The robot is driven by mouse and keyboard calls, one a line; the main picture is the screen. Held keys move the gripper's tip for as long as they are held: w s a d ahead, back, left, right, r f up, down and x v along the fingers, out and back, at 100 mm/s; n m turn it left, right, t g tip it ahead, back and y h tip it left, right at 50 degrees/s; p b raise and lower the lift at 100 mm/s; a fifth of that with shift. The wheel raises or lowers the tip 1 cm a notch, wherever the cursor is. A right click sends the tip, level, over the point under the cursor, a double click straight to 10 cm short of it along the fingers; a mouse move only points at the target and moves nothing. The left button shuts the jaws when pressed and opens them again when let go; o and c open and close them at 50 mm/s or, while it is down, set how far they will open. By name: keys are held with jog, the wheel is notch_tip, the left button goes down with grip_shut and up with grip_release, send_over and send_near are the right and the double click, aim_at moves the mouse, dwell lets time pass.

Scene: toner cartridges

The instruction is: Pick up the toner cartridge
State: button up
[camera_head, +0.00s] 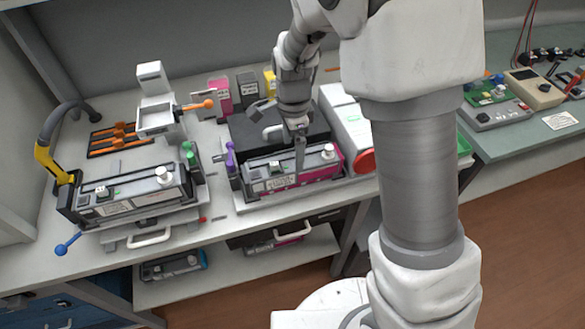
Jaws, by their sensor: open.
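A grey toner cartridge with a magenta end (325,168) lies lengthwise in a holder at the front of the bench, in the middle of the view. My gripper (300,158) points down over the middle of this cartridge, with its open fingers at the cartridge's upper side. I cannot tell whether they touch it or straddle it. A similar grey cartridge (140,193) sits in the left holder, well left of my gripper. My arm hides part of the area to the right.
Magenta, black and yellow boxes (246,89) stand behind. A white bottle-like container with a red cap (364,161) is close on the right. A purple handle (230,158) rises at the holder's left. More cartridges (172,268) lie on the lower shelf.

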aim_at(292, 161)
jog(key=shift+s+a+f, duration=0.1)
jog(key=shift+s+f, duration=0.05)
jog(key=shift+f, duration=3.25)
grip_shut()
